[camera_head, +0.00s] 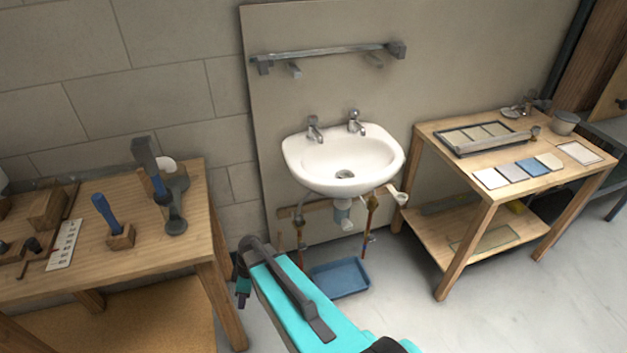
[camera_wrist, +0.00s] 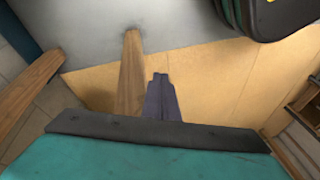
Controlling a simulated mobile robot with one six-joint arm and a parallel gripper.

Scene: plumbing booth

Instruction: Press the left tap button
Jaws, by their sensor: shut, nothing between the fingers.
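A white washbasin (camera_head: 345,162) is mounted on the panel in the head view, with two chrome taps on its back rim. The left tap (camera_head: 314,128) has its button on top; the right tap (camera_head: 356,121) stands apart from it. My gripper (camera_head: 243,290) is at the end of the teal arm, low in front of the left workbench and well below the basin. In the wrist view my gripper's fingers (camera_wrist: 161,88) are together and empty. The taps and basin do not show in the wrist view.
The left workbench (camera_head: 140,250) holds a blue-handled tool (camera_head: 106,213) and a dark upright tool (camera_head: 150,168). A blue tray (camera_head: 340,279) lies on the floor under the basin. The right table (camera_head: 470,172) holds sample tiles. A rail (camera_head: 328,52) hangs above the basin.

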